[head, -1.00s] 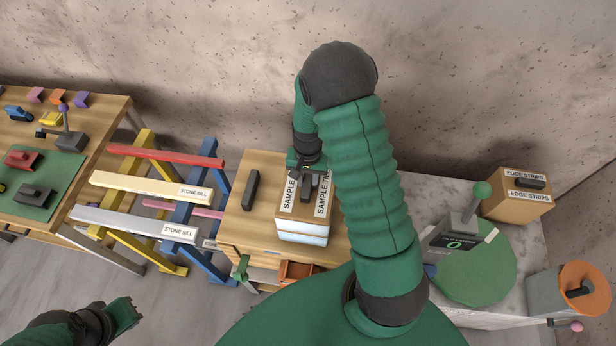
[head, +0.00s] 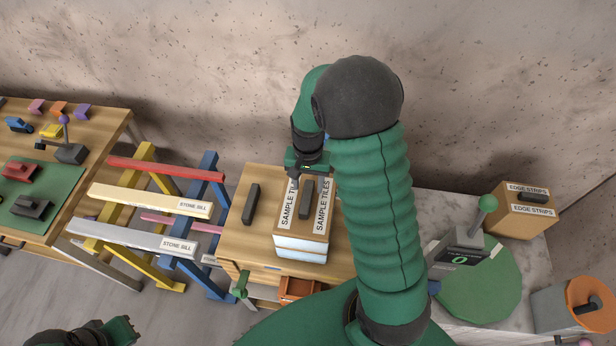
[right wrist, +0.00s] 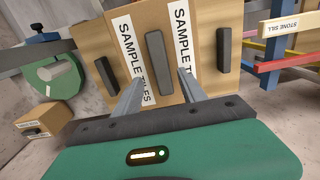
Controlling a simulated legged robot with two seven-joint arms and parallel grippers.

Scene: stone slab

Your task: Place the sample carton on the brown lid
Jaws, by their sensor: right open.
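The sample carton (head: 302,250) is a tan box with white SAMPLE TILES labels and a dark handle on top. It stands upright on a wooden cabinet top (head: 236,238). My right gripper (head: 307,176) is open at the carton's far side, above its top. In the right wrist view its fingers (right wrist: 160,78) point toward the carton (right wrist: 185,22), one on each side of the handle, holding nothing. An orange-brown round lid (head: 603,281) with a dark handle lies on a grey bin at the far right. My left gripper (head: 120,328) is at the bottom left, partly cut off.
A dark bar handle (head: 251,204) is on the cabinet top left of the carton. A trestle with stone sills (head: 150,198) stands left. At right, a stone slab (head: 440,205) bears a green disc device (head: 490,285) and an EDGE STRIPS box (head: 522,215).

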